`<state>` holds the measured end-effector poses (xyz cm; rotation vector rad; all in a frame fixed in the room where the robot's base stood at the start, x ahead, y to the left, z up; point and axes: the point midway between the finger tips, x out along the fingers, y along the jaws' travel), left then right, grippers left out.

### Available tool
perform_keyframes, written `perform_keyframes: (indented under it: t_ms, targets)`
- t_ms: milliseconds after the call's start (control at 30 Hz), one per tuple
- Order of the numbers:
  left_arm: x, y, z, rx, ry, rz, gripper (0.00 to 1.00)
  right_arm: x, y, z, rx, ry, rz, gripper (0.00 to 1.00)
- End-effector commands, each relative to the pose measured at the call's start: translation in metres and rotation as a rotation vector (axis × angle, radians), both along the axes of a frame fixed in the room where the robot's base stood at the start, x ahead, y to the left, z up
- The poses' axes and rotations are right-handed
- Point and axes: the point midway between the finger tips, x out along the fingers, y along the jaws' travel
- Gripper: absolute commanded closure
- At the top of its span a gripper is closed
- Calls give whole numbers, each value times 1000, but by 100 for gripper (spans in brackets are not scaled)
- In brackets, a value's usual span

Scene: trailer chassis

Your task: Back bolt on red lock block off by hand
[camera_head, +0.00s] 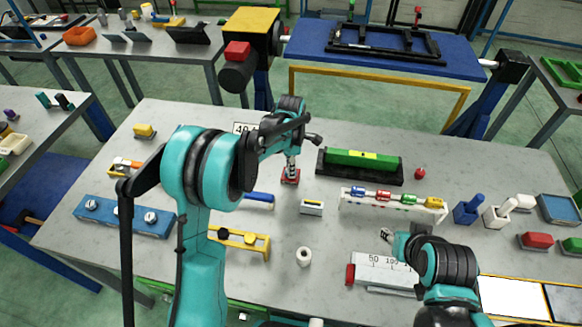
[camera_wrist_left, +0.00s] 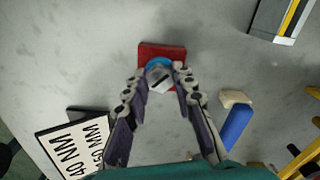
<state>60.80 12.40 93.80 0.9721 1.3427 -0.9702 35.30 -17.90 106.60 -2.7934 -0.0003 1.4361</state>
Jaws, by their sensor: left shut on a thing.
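The red lock block (camera_head: 290,180) stands on the grey table near its middle, under my left gripper (camera_head: 291,160). In the left wrist view the red block (camera_wrist_left: 150,50) shows beyond the fingertips. My left gripper (camera_wrist_left: 160,78) is shut on the bolt (camera_wrist_left: 158,70), with its fingers on both sides of it, directly above the block. The bolt shows a pale head and a blue ring. I cannot tell whether its thread is still in the block. My right gripper (camera_head: 387,235) is low over the table at the right, away from the block; its jaws are too small to judge.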

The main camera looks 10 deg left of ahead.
Motion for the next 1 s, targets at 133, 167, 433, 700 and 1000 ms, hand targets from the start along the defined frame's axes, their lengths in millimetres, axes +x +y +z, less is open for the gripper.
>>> perform_keyframes:
  t_ms: [133,167,433,700,1000]
  targets:
    - [-2,1,-2,2,5,27,100,0,0,0,0,0,0,60]
    - [-2,1,-2,2,5,30,100,0,0,0,0,0,0,60]
    - [-2,1,-2,2,5,36,100,0,0,0,0,0,0,60]
    - [-1,1,-1,1,4,35,53,0,0,0,0,0,0,60]
    - [-1,0,2,1,1,34,53,0,0,0,0,0,0,60]
